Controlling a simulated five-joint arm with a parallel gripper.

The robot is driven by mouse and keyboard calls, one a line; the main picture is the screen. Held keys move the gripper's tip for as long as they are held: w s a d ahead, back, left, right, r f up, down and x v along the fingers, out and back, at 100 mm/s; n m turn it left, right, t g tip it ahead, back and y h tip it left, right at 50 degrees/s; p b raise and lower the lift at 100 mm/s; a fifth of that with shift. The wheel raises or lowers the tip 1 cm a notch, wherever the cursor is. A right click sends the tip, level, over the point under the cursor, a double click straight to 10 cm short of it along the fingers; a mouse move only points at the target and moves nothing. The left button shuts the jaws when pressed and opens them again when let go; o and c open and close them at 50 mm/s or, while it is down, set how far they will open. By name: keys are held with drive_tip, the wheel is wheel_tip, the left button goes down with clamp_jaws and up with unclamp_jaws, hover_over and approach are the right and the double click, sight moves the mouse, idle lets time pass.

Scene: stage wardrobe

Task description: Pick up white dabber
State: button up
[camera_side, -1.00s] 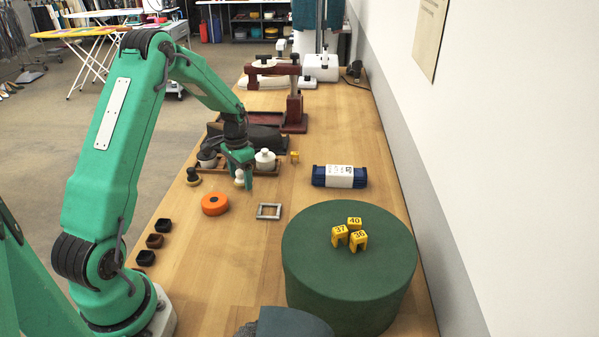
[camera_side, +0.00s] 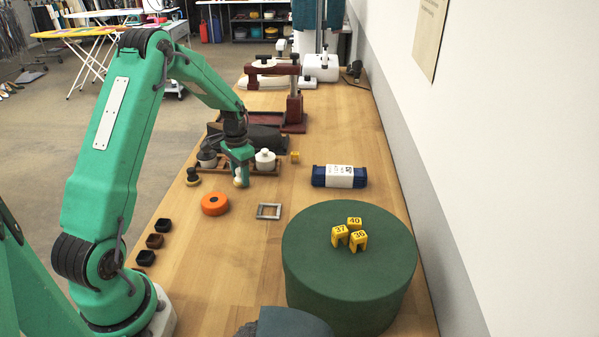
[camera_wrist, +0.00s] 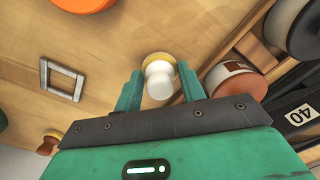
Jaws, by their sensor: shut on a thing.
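The white dabber (camera_wrist: 158,80) has a white knob handle and a tan base. In the wrist view it sits between the two fingers of my gripper (camera_wrist: 160,88), which is shut on it. In the side view my gripper (camera_side: 241,178) points down just in front of the wooden tray, and the fingers partly cover the white dabber (camera_side: 237,182). The dabber is upright at table level; I cannot tell any gap under it.
A wooden tray (camera_side: 222,172) with a white pot (camera_side: 265,160) and a dark pot (camera_side: 207,159) stands just behind. A dark dabber (camera_side: 193,176) is at left. An orange roll (camera_side: 215,204) and a grey square frame (camera_side: 269,211) lie in front. A blue bundle (camera_side: 377,176) lies at right.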

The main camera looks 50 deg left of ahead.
drive_tip(key=shift+r, duration=0.45)
drive_tip(key=r, duration=0.3)
drive_tip(key=shift+d+r, duration=0.1)
drive_tip(key=shift+d, duration=0.3)
drive_tip(key=d+r, duration=0.6)
drive_tip(key=d, duration=0.5)
drive_tip(key=shift+r, duration=0.2)
